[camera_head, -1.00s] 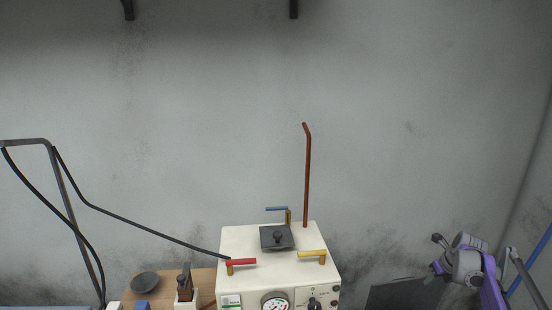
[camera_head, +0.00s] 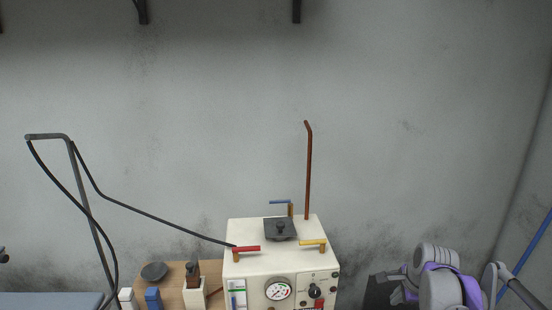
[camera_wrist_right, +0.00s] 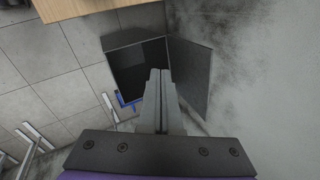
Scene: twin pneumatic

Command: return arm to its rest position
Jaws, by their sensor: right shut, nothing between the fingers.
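My right arm (camera_head: 440,285) shows at the lower right of the head view, grey and purple, folded to the right of the white machine. My right gripper (camera_wrist_right: 160,100) shows in the right wrist view, its two grey fingers together with nothing between them. It points toward a dark open box with a raised flap (camera_wrist_right: 190,75) near the tiled floor. The fingertips are apart from any object as far as I can tell. My left gripper is not in view.
A white machine (camera_head: 262,262) with a gauge (camera_head: 278,290), red lever (camera_head: 246,249), yellow lever (camera_head: 312,242) and blue lever (camera_head: 281,202) stands on a wooden table (camera_head: 172,280). A brown pipe (camera_head: 308,170) rises behind. A black hose (camera_head: 150,215) runs left.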

